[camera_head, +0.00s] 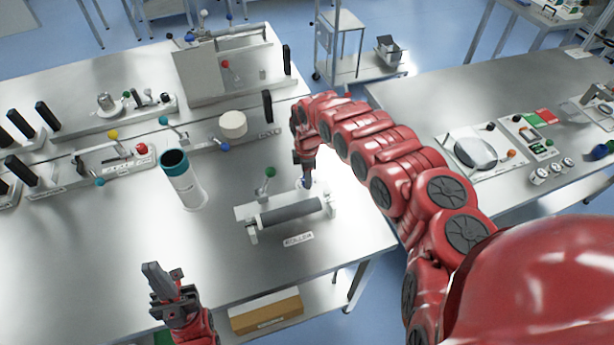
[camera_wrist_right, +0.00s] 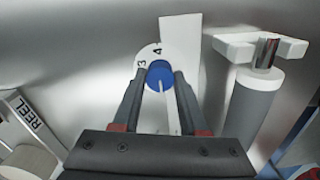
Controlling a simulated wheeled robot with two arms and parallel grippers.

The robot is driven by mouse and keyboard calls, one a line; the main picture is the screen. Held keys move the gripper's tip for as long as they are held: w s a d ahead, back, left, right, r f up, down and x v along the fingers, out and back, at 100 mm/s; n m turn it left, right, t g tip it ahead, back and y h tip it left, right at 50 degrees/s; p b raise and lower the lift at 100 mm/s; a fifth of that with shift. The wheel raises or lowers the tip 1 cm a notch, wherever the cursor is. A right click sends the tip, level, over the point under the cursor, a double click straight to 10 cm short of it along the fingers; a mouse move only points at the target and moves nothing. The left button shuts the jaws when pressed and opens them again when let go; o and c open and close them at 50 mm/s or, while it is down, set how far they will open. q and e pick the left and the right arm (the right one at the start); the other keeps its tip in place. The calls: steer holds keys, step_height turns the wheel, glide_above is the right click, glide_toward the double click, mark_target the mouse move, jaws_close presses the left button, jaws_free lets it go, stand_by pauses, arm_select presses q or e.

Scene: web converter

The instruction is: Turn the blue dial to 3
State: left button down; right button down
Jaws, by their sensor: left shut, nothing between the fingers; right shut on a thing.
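The blue dial (camera_wrist_right: 160,74) sits on a white plate (camera_wrist_right: 182,45) in the right wrist view. The black numerals 3 and 4 show beside its upper left edge. A thin white line runs from the dial down the picture between my fingers. My right gripper (camera_wrist_right: 161,80) is shut on the dial, one finger on each side. In the head view my right gripper (camera_head: 305,182) is at the roller unit's right end, and the dial is mostly hidden there. My left gripper (camera_head: 153,272) is shut and empty above the table's front left part.
The grey roller (camera_head: 290,215) lies close beside the dial. A white cylinder with a teal top (camera_head: 184,185) stands to the left. Levers and black handles fill the table's back. A second table (camera_head: 420,100) with a control panel is at the right.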

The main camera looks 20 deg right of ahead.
steer(key=shift+m, duration=0.3)
steer(key=m+b, duration=0.1)
steer(key=m, duration=0.1)
steer(key=shift+f+m, duration=0.1)
steer(key=shift+m, duration=0.2)
steer(key=m+b, duration=0.1)
steer(key=m, duration=0.1)
steer(key=shift+f+m+b, duration=0.1)
steer(key=shift+m+b, duration=0.2)
steer(key=shift+b, duration=0.05)
steer(key=m+b, duration=0.3)
steer(key=m, duration=0.1)
steer(key=shift+m+b, duration=0.3)
steer(key=shift+b, duration=0.05)
steer(key=m+b, duration=0.1)
steer(key=m, duration=0.1)
steer(key=shift+m, duration=0.4)
steer(key=shift+m+b, duration=0.3)
steer(key=shift+m, duration=0.6)
steer(key=m, duration=0.3)
steer(key=shift+m, duration=0.3)
steer(key=m, duration=0.5)
